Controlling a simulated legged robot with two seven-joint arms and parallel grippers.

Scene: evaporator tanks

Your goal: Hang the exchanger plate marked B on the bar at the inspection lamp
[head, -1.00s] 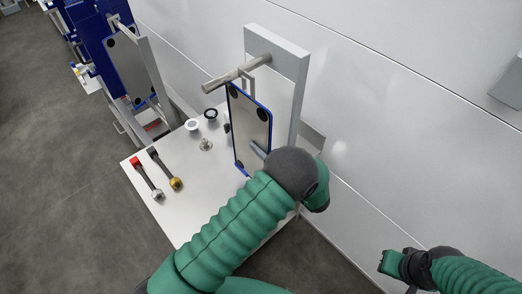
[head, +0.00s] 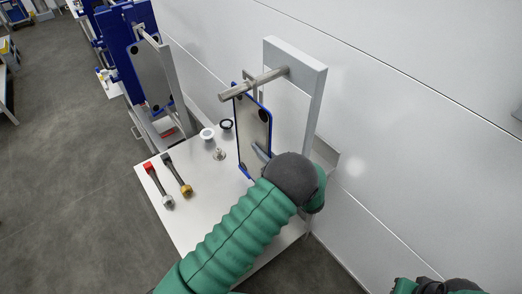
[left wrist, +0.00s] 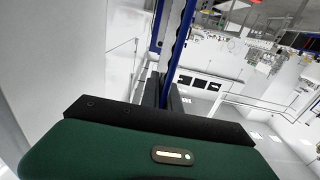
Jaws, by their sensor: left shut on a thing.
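The exchanger plate (head: 254,132) is grey with a blue rim and dark corner holes. It stands upright close to the bar (head: 240,91), its top edge at about bar height. A small hanger loop shows behind the bar. I cannot tell whether it rests on the bar, and no letter is readable. My left gripper (head: 262,154) is shut on the plate's lower right edge; its hand hides that corner. In the left wrist view the plate (left wrist: 175,45) shows edge-on between the fingers (left wrist: 161,95). My right gripper (head: 405,287) is mostly cut off at the bottom right.
The bar juts from a grey upright (head: 312,90) by the white wall. Below is a white table (head: 190,205) with a red-ended tool (head: 158,184), a dark-ended tool (head: 178,175) and small round fittings (head: 207,134). Another plate (head: 150,75) hangs at a blue stand further left.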

